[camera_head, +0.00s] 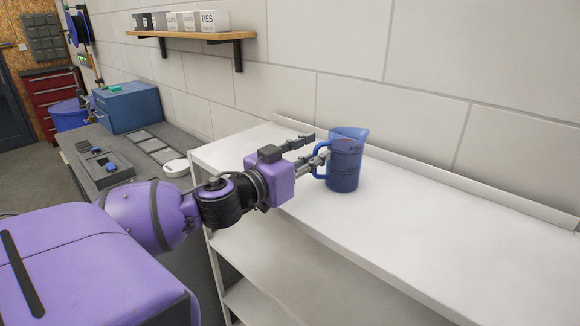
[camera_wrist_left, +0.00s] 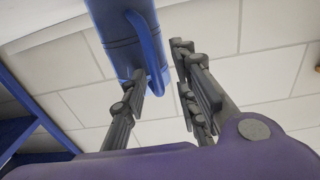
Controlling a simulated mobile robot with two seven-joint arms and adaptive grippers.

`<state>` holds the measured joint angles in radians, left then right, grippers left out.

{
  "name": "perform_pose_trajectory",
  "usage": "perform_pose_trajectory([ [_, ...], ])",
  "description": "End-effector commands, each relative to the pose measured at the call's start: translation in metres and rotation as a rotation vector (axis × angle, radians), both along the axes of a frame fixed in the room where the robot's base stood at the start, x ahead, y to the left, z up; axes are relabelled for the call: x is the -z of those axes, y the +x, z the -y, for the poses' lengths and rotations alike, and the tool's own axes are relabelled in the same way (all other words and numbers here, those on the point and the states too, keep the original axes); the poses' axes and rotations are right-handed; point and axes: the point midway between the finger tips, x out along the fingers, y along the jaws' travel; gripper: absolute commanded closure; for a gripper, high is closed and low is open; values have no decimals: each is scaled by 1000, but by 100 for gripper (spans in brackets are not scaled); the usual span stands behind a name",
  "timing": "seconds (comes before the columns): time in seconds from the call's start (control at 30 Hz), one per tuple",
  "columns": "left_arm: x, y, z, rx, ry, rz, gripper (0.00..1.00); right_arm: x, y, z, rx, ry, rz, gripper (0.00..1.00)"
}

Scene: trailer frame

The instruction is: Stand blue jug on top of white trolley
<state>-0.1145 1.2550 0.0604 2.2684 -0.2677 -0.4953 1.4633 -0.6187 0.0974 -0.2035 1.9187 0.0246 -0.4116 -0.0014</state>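The blue jug (camera_head: 345,165) stands upright on the white top of the trolley (camera_head: 420,230), near its back edge, with its handle turned toward my gripper. My left gripper (camera_head: 320,147) is open beside the handle, with its fingers apart. In the left wrist view, the jug (camera_wrist_left: 120,35) and its handle show just beyond the fingertips of the gripper (camera_wrist_left: 161,65), with the handle lying in line with the gap. I cannot tell whether a finger touches the handle. My right gripper is out of view.
The trolley has lower shelves (camera_head: 265,255) and a raised back edge by the block wall. A grey bench (camera_head: 110,150) with a blue box (camera_head: 128,107) stands at left. A wooden shelf (camera_head: 190,35) with boxes hangs above. The trolley top right of the jug is clear.

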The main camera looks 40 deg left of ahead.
Motion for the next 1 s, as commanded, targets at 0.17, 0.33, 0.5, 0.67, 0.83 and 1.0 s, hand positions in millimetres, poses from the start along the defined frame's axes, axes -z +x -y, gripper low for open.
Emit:
perform_pose_trajectory([
  [0.17, 4, -30, -4, -3, -3, -5, 73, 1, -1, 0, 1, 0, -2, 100],
  [0.33, 4, -61, -8, -4, -2, -5, 73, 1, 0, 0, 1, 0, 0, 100],
  [0.5, 3, -88, -11, -4, 0, -3, 73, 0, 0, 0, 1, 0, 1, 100],
  [0.67, 3, -103, -12, -2, -1, -2, 73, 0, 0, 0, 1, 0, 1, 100],
  [0.83, 2, -109, -13, -1, 1, -1, 73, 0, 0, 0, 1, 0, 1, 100],
  [1.0, 2, -109, -13, -1, 1, -1, 73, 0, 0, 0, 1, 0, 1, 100],
])
